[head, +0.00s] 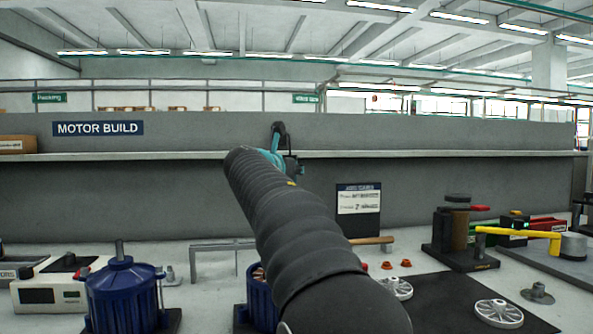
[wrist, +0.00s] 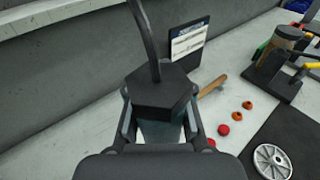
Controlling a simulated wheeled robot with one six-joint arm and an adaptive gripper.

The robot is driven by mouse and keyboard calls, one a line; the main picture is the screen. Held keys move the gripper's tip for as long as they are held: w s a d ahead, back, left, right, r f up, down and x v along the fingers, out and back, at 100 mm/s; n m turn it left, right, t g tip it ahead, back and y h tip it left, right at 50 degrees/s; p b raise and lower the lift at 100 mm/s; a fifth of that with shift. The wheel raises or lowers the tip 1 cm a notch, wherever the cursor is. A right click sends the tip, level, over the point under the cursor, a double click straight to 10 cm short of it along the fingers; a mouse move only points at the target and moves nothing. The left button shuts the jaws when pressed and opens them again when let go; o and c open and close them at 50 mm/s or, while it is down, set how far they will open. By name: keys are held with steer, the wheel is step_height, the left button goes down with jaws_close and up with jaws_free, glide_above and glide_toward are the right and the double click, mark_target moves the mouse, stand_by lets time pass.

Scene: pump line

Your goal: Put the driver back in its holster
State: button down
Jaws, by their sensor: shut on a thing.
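The driver, teal and black, shows above my arm in the head view (head: 275,143), raised in front of the grey back wall. In the wrist view its dark block-shaped end (wrist: 160,95) faces the camera, with a black strip rising from it. A teal part lies below the block between the fingers. My gripper (wrist: 160,122) is shut on the driver and holds it clear of the bench; in the head view the fingers are mostly hidden by my arm. I cannot make out a holster for certain in either view.
Blue motor housings (head: 122,296) stand at the left front, beside a white meter box (head: 48,285). A grey bracket (head: 222,246) and a sign board (head: 358,210) stand behind. A press (head: 457,235) and yellow-handled tool (head: 515,232) are at right. Pale wheels (head: 498,313) lie on a dark mat.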

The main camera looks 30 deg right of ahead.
step_height(320, 180, down, 9)
steer(key=b, duration=0.6)
steer(key=shift+f, duration=0.15)
stand_by(2.5)
steer(key=c, duration=1)
jaws_free()
steer(key=shift+o, duration=1.4)
step_height(320, 180, up, 6)
steer(key=p, duration=0.6)
